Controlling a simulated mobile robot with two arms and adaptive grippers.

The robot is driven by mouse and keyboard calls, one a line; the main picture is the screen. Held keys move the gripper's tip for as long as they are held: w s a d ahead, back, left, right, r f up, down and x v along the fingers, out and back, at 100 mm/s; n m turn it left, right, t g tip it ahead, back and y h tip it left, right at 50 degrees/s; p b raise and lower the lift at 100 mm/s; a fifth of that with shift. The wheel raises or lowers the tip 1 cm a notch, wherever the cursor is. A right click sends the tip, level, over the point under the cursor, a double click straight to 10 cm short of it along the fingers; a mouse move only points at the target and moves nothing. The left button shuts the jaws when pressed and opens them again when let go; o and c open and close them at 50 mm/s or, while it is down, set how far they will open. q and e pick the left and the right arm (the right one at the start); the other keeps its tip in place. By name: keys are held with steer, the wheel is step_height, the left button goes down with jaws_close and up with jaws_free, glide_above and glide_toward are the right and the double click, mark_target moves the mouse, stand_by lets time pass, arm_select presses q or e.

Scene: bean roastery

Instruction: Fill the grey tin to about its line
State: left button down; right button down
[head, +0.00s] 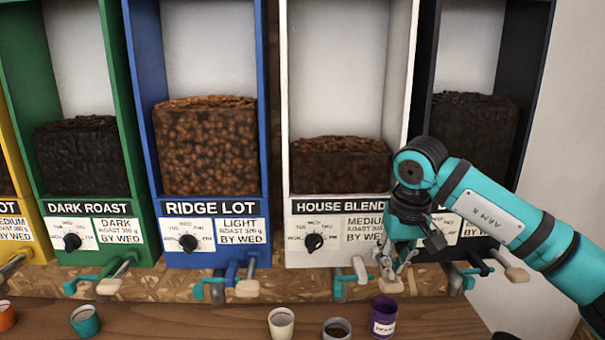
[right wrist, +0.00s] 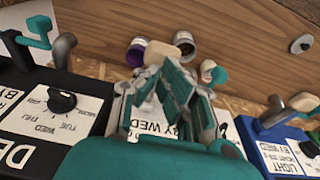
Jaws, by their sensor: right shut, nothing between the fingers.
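The grey tin (head: 337,330) stands on the wooden counter below the white HOUSE BLEND bin (head: 340,208). Dark contents show inside it; its line cannot be made out. It also shows in the right wrist view (right wrist: 184,39), partly hidden. My left gripper is out of view.
A purple tin (head: 384,318) stands right of the grey tin and a cream tin (head: 281,324) left. A teal tin (head: 85,320) stands farther left. The blue RIDGE LOT bin (head: 210,208) and green DARK ROAST bin (head: 90,208) have levers too. Counter between teal and cream tins is clear.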

steer(key=shift+f, duration=0.2)
steer(key=shift+f+b, duration=1.45)
steer(key=shift+f, duration=0.6)
steer(key=shift+r, duration=0.2)
stand_by(1.5)
step_height(320, 180, up, 8)
steer(key=p, duration=0.6)
steer(key=shift+r, duration=0.25)
steer(key=shift+f, duration=0.1)
